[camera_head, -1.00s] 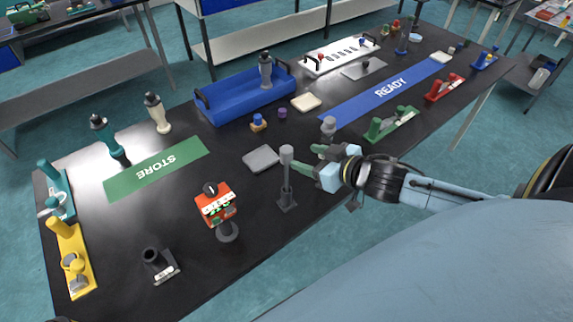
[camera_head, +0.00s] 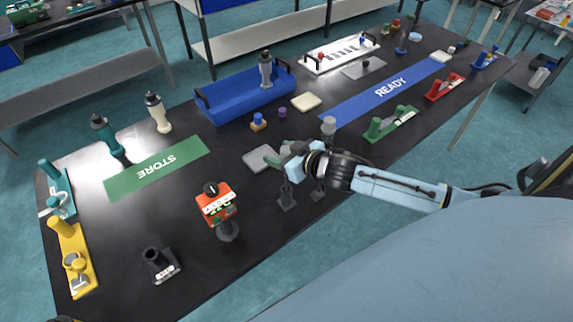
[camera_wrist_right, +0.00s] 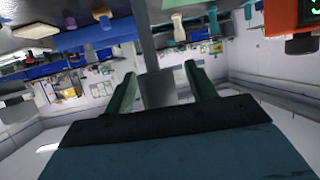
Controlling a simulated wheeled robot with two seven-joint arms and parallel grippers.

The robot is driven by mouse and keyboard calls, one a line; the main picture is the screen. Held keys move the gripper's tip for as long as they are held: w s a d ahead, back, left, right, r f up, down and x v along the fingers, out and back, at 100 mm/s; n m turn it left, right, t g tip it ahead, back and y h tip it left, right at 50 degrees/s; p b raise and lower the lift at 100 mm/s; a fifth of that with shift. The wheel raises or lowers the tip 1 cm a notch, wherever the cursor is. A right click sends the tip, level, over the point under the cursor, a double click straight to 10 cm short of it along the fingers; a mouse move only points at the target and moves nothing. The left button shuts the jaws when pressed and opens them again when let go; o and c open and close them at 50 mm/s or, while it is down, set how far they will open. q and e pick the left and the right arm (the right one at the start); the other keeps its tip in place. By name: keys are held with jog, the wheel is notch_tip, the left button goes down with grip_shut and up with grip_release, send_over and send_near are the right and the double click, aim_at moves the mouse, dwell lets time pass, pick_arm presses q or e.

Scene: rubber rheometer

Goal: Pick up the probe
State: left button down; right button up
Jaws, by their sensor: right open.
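A grey upright probe (camera_head: 287,191) stands in a small dark base near the front edge of the table in the head view. My right gripper (camera_head: 285,157) is at its upper part and hides its head. In the right wrist view my right gripper (camera_wrist_right: 160,82) shows two green fingers, spread apart. A grey shaft, which looks like the probe (camera_wrist_right: 147,40), lies between them with gaps on both sides. My left gripper does not show clearly in any view.
An orange instrument (camera_head: 215,203) stands left of the probe, and a dark empty-looking holder (camera_head: 160,265) is further front-left. A grey plate (camera_head: 258,160) lies behind. A second grey-topped post (camera_head: 328,126) stands close behind my right wrist.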

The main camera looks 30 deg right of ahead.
jog(key=c, duration=1.1)
